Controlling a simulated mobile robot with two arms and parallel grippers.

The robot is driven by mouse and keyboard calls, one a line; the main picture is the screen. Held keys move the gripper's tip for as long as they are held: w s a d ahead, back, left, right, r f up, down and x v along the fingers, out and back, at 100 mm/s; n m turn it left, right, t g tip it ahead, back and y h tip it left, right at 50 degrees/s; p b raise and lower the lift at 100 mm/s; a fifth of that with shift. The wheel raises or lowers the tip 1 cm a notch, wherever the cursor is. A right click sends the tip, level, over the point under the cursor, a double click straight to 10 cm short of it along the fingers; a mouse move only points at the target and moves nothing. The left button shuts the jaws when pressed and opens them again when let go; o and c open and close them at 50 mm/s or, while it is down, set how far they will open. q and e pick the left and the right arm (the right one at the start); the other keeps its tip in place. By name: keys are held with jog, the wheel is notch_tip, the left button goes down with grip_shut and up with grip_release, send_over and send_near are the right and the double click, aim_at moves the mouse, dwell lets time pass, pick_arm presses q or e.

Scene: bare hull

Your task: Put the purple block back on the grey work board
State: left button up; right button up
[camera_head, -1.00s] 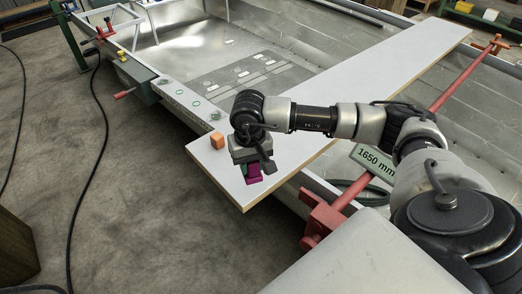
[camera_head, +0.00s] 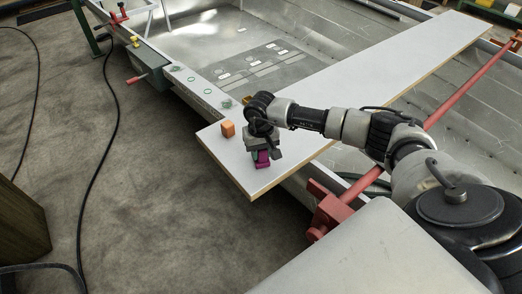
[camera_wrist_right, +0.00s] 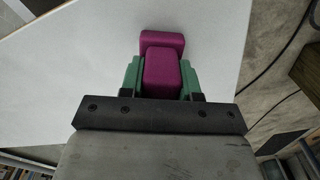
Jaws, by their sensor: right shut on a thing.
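The purple block (camera_head: 262,159) is between the fingers of my right gripper (camera_head: 261,154), at the near end of the grey work board (camera_head: 350,91). In the right wrist view the purple block (camera_wrist_right: 162,68) shows between the green fingertips of my right gripper (camera_wrist_right: 161,78), which is shut on it. The pale surface of the work board (camera_wrist_right: 75,65) lies behind the block there. I cannot tell whether the block touches the board. My left gripper is not in view.
An orange block (camera_head: 228,129) stands on the board to the left of my right gripper. The board lies across the metal hull (camera_head: 215,45). A red clamp (camera_head: 328,208) is near the board's near end. Open floor lies to the left.

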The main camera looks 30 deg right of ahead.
jog(key=shift+f, duration=0.1)
jog(key=o, duration=0.8)
jog(key=shift+o, duration=0.2)
jog(key=shift+r, duration=0.3)
notch_tip(320, 180, up, 12)
jog(key=shift+f, duration=0.1)
